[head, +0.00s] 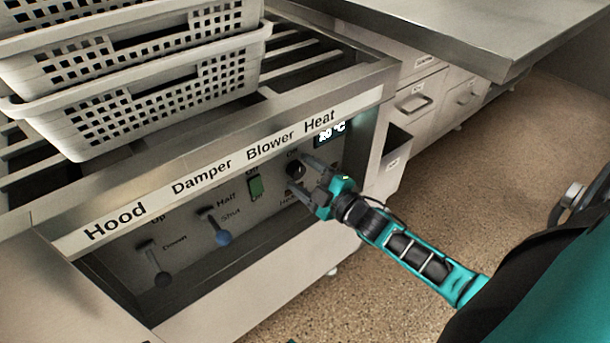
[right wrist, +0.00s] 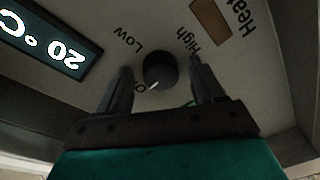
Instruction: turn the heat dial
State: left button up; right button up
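The heat dial (head: 295,169) is a small round black knob on the panel below the "Heat" label. In the right wrist view the dial (right wrist: 160,70) has a white mark at its edge near the partly hidden "Off" lettering, with "Low" and "High" around it. My right gripper (head: 305,176) is at the panel with its fingers apart. In the right wrist view one finger is on each side of the dial (right wrist: 160,85), with visible gaps, so it holds nothing. The display (head: 331,132) reads 20 °C. My left gripper is not in view.
White perforated baskets (head: 130,85) are stacked on the slatted top. Drawers (head: 415,100) stand behind; open floor (head: 480,190) lies to the right.

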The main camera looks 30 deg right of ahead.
jog(key=c, duration=1)
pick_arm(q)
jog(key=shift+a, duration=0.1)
